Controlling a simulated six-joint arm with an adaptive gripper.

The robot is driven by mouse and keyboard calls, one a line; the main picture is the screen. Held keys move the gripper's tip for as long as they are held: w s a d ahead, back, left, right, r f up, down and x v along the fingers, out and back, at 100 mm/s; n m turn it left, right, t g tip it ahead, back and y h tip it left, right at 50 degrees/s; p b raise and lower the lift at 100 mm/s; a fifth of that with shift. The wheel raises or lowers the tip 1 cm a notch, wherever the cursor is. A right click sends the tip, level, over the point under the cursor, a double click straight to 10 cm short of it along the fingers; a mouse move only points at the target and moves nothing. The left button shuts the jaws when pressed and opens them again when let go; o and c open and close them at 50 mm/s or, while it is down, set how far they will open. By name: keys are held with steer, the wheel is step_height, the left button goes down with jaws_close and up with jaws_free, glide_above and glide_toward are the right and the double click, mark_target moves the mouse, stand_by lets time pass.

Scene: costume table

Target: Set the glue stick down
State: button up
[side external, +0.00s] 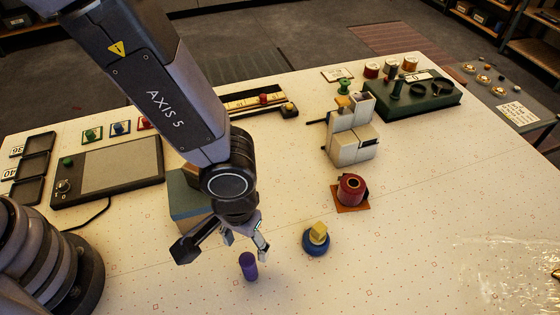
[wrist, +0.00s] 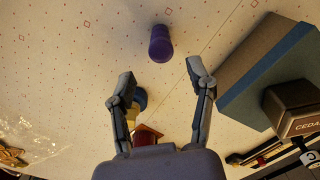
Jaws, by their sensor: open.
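The glue stick is a purple cylinder (side external: 248,266) standing upright on the white patterned table (side external: 430,215). It also shows in the wrist view (wrist: 160,44), beyond the fingertips. My gripper (side external: 224,246) is open and empty, just above and to the left of the glue stick in the side view. In the wrist view my gripper (wrist: 160,82) has its two fingers spread wide, with a gap between them and the glue stick. Nothing is held.
A blue round piece with a yellow top (side external: 317,238) stands to the right. A red spool (side external: 351,189) sits on a brown square. A blue-grey block (side external: 184,196) stands behind my gripper. A white machine (side external: 352,140) is farther back.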

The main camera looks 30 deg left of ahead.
steer(key=shift+r, duration=0.5)
steer(key=w+a+r+t+h, duration=0.1)
steer(key=w+a+r, duration=0.2)
steer(key=a+r, duration=0.65)
steer(key=w+a+r+t, duration=0.1)
steer(key=w+a+r, duration=0.2)
steer(key=a+r, duration=0.65)
steer(key=s+a+r+t+y, duration=0.1)
steer(key=s+a+r+t, duration=0.2)
steer(key=s+a+r, duration=0.6)
steer(key=s+a, duration=0.2)
steer(key=a, duration=0.3)
steer(key=shift+s+r+t, duration=0.3)
steer(key=shift+s+r, duration=0.1)
